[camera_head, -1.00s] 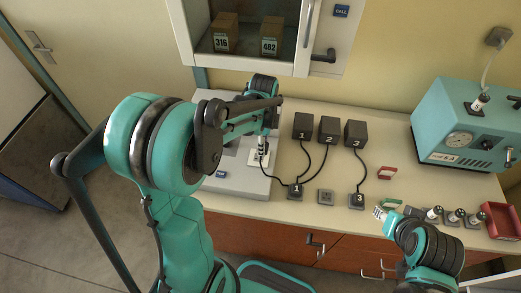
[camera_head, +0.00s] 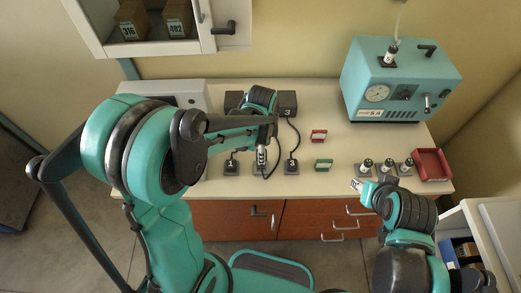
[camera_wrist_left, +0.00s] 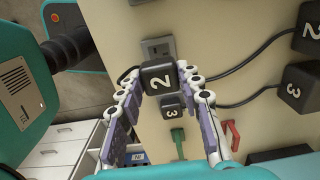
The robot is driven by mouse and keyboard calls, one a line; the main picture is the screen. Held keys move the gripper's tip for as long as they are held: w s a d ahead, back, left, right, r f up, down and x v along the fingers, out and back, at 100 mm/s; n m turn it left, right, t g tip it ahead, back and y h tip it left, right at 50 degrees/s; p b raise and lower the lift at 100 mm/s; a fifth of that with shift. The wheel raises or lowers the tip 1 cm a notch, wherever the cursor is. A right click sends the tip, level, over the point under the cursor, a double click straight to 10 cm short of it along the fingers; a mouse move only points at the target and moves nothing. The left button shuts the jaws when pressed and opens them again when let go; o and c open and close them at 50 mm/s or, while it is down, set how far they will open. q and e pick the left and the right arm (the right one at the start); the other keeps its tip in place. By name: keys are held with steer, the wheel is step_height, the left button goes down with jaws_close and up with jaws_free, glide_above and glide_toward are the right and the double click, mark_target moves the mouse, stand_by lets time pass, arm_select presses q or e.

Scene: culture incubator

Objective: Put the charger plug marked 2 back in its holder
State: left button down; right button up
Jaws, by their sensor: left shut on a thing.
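The plug marked 2 (camera_wrist_left: 160,78) is a dark block held between the fingertips of my left gripper (camera_wrist_left: 162,82). In the head view my left gripper (camera_head: 262,158) is above the counter, between the plug marked 1 (camera_head: 231,164) and the plug marked 3 (camera_head: 291,165). An empty grey square holder (camera_wrist_left: 158,47) shows just beyond the held plug in the left wrist view; the plug appears apart from it. The plug marked 3 also shows there (camera_wrist_left: 172,107). My right gripper (camera_head: 357,184) is by the counter's front edge; its fingers are too small to read.
Charger boxes 2 (camera_wrist_left: 312,28) and 3 (camera_wrist_left: 298,88) stand behind, with black cables running forward. Several capped vials (camera_head: 366,164), a red tray (camera_head: 432,163) and a teal machine (camera_head: 400,80) are farther right.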

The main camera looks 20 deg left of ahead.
mark_target(262, 167)
arm_select(q)
steer(key=shift+d+f, duration=0.1)
steer(key=shift+f+b, duration=2.2)
steer(key=shift+f, duration=0.6)
stand_by(0.3)
steer(key=shift+f+b, duration=0.55)
steer(key=shift+b, duration=0.15)
steer(key=c, duration=1)
jaws_free()
steer(key=shift+o, duration=0.2)
steer(key=shift+r, duration=0.1)
